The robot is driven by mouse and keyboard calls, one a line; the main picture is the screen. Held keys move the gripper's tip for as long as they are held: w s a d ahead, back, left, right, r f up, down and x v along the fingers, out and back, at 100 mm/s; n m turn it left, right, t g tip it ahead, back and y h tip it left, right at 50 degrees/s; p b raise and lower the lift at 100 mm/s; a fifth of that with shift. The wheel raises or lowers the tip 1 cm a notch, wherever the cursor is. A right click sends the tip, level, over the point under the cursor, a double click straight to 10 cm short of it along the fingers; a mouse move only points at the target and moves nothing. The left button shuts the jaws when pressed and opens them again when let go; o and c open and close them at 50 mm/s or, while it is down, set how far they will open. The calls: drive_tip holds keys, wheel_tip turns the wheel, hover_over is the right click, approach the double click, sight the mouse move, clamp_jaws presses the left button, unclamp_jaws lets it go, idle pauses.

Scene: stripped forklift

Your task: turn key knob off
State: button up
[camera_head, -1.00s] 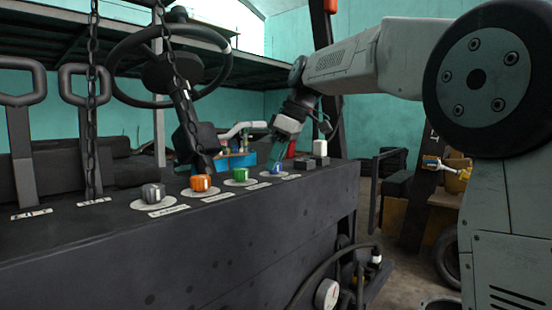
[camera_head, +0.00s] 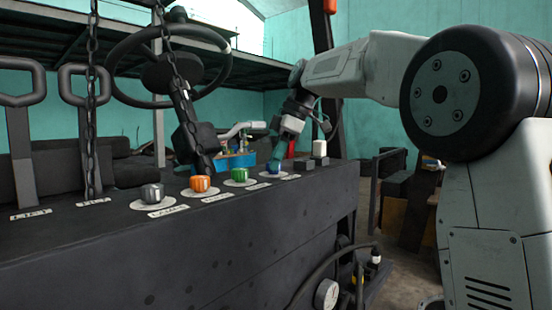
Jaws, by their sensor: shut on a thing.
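A row of round knobs sits on the dark console top (camera_head: 110,228): a grey knob (camera_head: 152,194), an orange knob (camera_head: 201,184), a green knob (camera_head: 240,174) and a blue knob (camera_head: 273,168). Each stands on a pale disc. The labels are too small to read, so I cannot tell from them which is the key knob. My gripper (camera_head: 274,161) points down at the blue knob, at the right of the row. Its fingers are shut on the blue knob and partly hide it. The knob's exact turn angle is too small to tell.
Small black blocks (camera_head: 304,165) and a white cylinder (camera_head: 320,149) stand just right of the blue knob. A steering wheel (camera_head: 170,74), levers (camera_head: 22,140) and a hanging chain (camera_head: 92,90) rise at the left. A blue bin (camera_head: 236,161) stands behind.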

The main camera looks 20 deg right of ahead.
drive_tip(key=o, duration=1)
drive_tip(key=v, duration=0.7)
drive_tip(key=shift+d+r, duration=0.2)
drive_tip(key=shift+r, duration=0.15)
drive_tip(key=s+f+m+h, duration=0.2)
drive_tip(key=s+f+m, duration=0.5)
drive_tip(key=s+f, duration=0.7)
drive_tip(key=s+f+m+h, duration=0.2)
drive_tip(key=s+f+m, duration=0.6)
drive_tip(key=s+f, duration=0.7)
drive_tip(key=s, duration=0.8)
drive_tip(key=shift+a+f, duration=0.15)
drive_tip(key=shift+f, duration=0.15)
